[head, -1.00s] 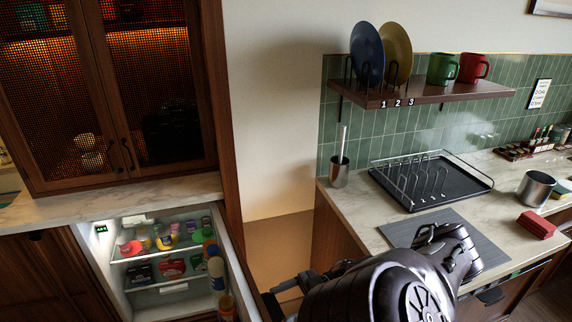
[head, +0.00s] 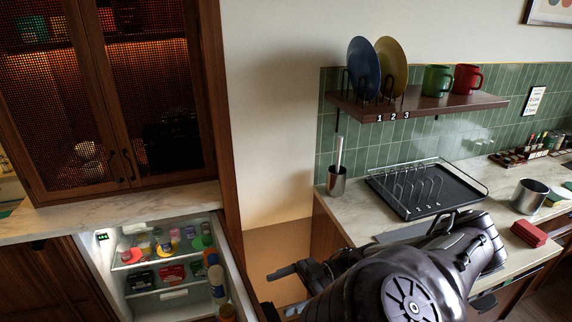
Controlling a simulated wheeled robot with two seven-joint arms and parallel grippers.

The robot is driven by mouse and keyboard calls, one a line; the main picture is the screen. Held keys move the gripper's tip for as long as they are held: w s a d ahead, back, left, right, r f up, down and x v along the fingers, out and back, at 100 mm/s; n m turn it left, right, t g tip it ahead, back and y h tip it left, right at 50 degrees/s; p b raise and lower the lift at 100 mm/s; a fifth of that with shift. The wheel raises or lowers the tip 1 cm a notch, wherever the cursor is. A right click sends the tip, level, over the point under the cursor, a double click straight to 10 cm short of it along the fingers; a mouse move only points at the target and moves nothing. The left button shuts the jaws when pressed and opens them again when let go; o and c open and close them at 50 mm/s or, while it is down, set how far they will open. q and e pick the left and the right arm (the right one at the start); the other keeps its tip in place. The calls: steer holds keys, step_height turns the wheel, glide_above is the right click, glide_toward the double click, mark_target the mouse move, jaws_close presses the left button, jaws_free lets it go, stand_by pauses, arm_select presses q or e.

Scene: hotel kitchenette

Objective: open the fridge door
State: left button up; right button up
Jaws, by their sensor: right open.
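The fridge (head: 108,262) is at the lower left under the marble counter, lit inside. Its door (head: 235,262) stands open, swung out towards me, with bottles on its inner shelves. The door's lower part and its outer face are cut off or hidden from this view. My right gripper (head: 281,291) is open and empty. It is just right of the door, on its outer side; I cannot tell if it touches the door. My left gripper is not in view.
Jars and packs stand on the fridge shelves (head: 160,291). A wooden cabinet (head: 110,95) stands above. The right counter (head: 345,208) holds a dish rack (head: 425,190), a metal cup (head: 528,196) and a red block (head: 528,233). Open floor lies between the fridge and the right counter.

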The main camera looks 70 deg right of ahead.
step_height(320, 180, up, 11)
steer(key=p, duration=0.9)
steer(key=shift+r, duration=0.15)
